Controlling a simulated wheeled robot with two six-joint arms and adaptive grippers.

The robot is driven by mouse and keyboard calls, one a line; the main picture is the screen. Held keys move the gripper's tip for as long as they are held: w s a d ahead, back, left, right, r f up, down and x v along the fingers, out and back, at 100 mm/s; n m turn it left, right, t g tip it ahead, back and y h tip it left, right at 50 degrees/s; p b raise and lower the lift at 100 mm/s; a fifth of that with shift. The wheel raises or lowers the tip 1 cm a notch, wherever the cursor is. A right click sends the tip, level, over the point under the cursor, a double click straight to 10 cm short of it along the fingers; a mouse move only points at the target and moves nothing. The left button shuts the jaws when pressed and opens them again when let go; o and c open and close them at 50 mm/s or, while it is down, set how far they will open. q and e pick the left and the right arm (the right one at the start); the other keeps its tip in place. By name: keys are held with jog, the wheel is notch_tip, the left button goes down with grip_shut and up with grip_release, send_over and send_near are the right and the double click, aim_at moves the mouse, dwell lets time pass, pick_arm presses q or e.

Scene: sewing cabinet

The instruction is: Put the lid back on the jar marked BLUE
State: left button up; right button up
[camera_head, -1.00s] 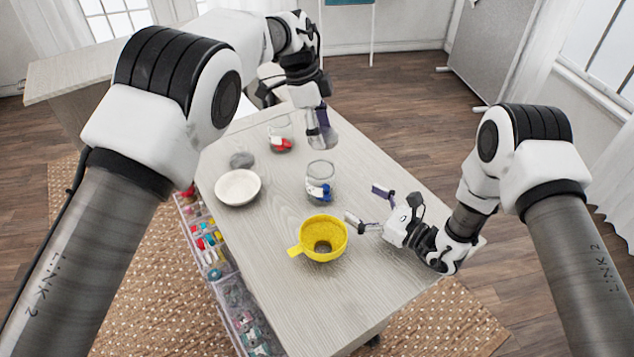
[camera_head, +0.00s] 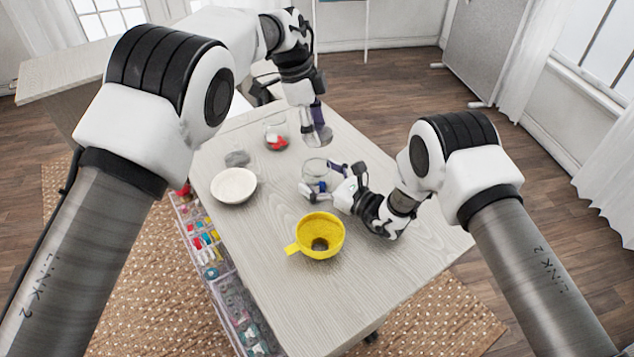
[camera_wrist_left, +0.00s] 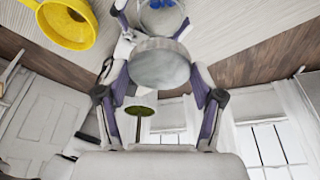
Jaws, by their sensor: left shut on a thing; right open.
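A clear jar with blue pieces inside (camera_head: 315,170) stands upright mid-table; I cannot read a marking on it. It also shows at the top of the left wrist view (camera_wrist_left: 163,15). My left gripper (camera_head: 317,130) is shut on a round, greyish, glassy lid (camera_head: 321,138), held above and behind the jar. In the left wrist view the lid (camera_wrist_left: 160,65) sits between both fingers. My right gripper (camera_head: 322,184) is open, with its fingers around or beside the blue jar; I cannot tell whether they touch it.
A jar with red pieces (camera_head: 276,141) stands at the back. A grey, glassy lid-like piece (camera_head: 237,158) lies near a white dish (camera_head: 234,186) on the left. A yellow funnel (camera_head: 334,238) stands in front of my right gripper. The table's front right (camera_head: 400,265) is clear.

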jog(key=c, duration=1.7)
pick_arm(q)
jog(key=shift+w+a+f, duration=0.1)
jog(key=shift+a+f, duration=0.05)
jog(key=shift+f, duration=2.3)
jog(key=shift+f, duration=0.9)
jog(key=shift+f, duration=0.6)
pick_arm(e)
grip_shut()
pick_arm(q)
jog(key=m+g+y, duration=0.1)
jog(key=m, duration=0.5)
jog(key=shift+w+m, duration=0.1)
jog(key=shift+m, duration=0.2)
